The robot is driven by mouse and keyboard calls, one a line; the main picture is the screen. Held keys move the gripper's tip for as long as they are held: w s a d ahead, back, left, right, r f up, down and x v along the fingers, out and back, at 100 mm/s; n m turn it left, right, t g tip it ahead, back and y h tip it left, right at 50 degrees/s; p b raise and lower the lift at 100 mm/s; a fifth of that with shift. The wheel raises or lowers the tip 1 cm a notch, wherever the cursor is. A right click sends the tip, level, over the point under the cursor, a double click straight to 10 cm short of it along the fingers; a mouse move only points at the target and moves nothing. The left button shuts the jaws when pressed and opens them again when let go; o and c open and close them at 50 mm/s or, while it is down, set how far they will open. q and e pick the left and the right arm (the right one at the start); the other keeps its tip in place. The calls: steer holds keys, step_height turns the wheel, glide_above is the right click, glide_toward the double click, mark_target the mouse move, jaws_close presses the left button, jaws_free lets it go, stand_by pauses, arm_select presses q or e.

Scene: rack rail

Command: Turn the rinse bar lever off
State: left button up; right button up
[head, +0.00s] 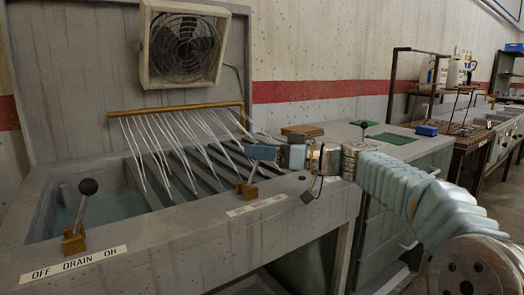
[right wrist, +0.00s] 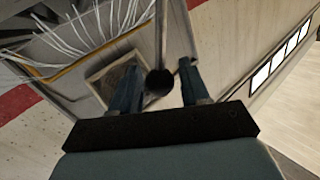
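The rinse bar (head: 175,109) is a brass pipe above the grey basin, with several streams of water (head: 190,145) running from it. The rinse bar lever (head: 247,189) has a brass base on the basin's front ledge. Its short stem leans up to the right and its top is hidden behind my right gripper (head: 266,154). In the right wrist view, a round black knob (right wrist: 159,82) sits between the two blue fingers of my right gripper (right wrist: 160,70). The fingers are apart, with a gap showing on each side of the knob. My left gripper is out of view.
The drain lever (head: 83,205) stands at the left of the ledge, above a label (head: 75,263) reading OFF DRAIN ON. Another label (head: 257,205), too small to read, lies by the rinse lever. A fan (head: 183,45) hangs behind. A counter (head: 345,138) stands to the right.

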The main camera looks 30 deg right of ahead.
jaws_close()
steer(key=shift+a, duration=0.1)
steer(key=shift+s+a+r+n+g+b, duration=0.1)
steer(key=shift+a+r+n+g+b, duration=0.15)
steer(key=shift+a+n+b, duration=0.4)
steer(key=shift+a+r+n+g+h+b, duration=0.1)
steer(key=shift+a+n+g+h+b, duration=0.25)
steer(key=shift+a+n+h+b, duration=0.25)
steer(key=shift+s+a+r+n+g+h+b, duration=0.15)
steer(key=shift+a+n+g+h+b, duration=0.2)
steer(key=shift+a+n, duration=0.35)
steer(key=shift+s+a+f+n+g+h, duration=0.1)
steer(key=shift+a+f+n+g+h, duration=0.15)
steer(key=shift+a+n+h, duration=0.65)
steer(key=shift+a+f+n+g+h, duration=0.1)
steer(key=shift+a+f+n+h, duration=0.1)
steer(key=shift+a+n+h, duration=0.7)
steer(key=shift+a+m+y, duration=0.2)
steer(key=shift+m+y, duration=0.05)
